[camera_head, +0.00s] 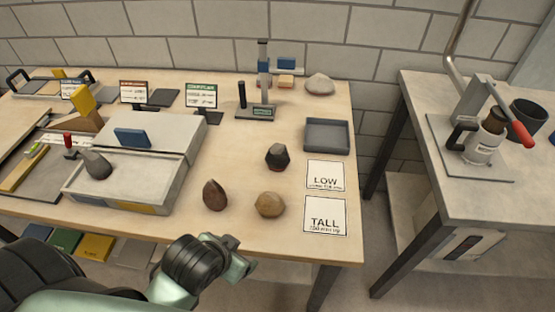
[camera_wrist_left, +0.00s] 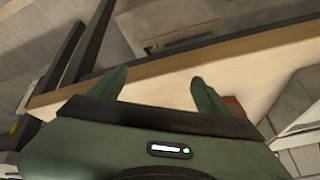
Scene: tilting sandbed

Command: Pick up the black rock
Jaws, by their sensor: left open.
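The black rock (camera_head: 278,157) is a dark, faceted stone with some reddish colour. It stands on the wooden table between the brown rocks and the grey tray. My left gripper (camera_head: 243,257) is in front of the table's near edge, well short of the black rock and apart from it. In the left wrist view its two green fingers (camera_wrist_left: 158,82) are spread, with nothing between them, and the table edge shows beyond. I cannot make out the black rock in the left wrist view. My right gripper is not in view.
A dark brown rock (camera_head: 215,195) and a tan rock (camera_head: 269,204) lie nearer the edge. A grey tray (camera_head: 327,136), LOW card (camera_head: 325,175) and TALL card (camera_head: 325,215) are to the right.

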